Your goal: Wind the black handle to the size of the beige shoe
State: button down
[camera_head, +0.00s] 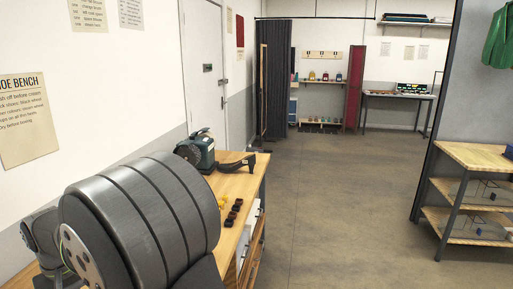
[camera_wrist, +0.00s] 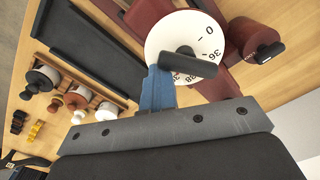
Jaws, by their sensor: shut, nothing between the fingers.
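In the wrist view, a black bar handle (camera_wrist: 190,66) lies across a white dial (camera_wrist: 164,27) on a dark red device (camera_wrist: 225,85). The figures 0 and 36 show on the dial; others are partly covered by the handle. The blue fingers of my gripper (camera_wrist: 157,72) are shut and empty. Their tips are at the handle's left end; I cannot tell whether they touch it. A second black knob (camera_wrist: 269,52) sits on a dark red cylinder to the right. I cannot make out a beige shoe. In the head view my gripper is hidden.
In the wrist view, a black tray (camera_wrist: 88,42) and a rack of several jars (camera_wrist: 78,97) are left of the dial. In the head view, a teal machine (camera_head: 199,150) and small dark blocks (camera_head: 232,214) stand on the bench. The floor (camera_head: 340,200) beyond is clear.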

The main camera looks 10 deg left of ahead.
jog(key=shift+w, duration=0.1)
jog(key=shift+w+a, duration=0.1)
jog(key=shift+w, duration=0.3)
jog(key=shift+r, duration=3.05)
notch_tip(320, 180, down, 6)
jog(key=shift+s+f, duration=0.1)
jog(key=shift+s, duration=0.35)
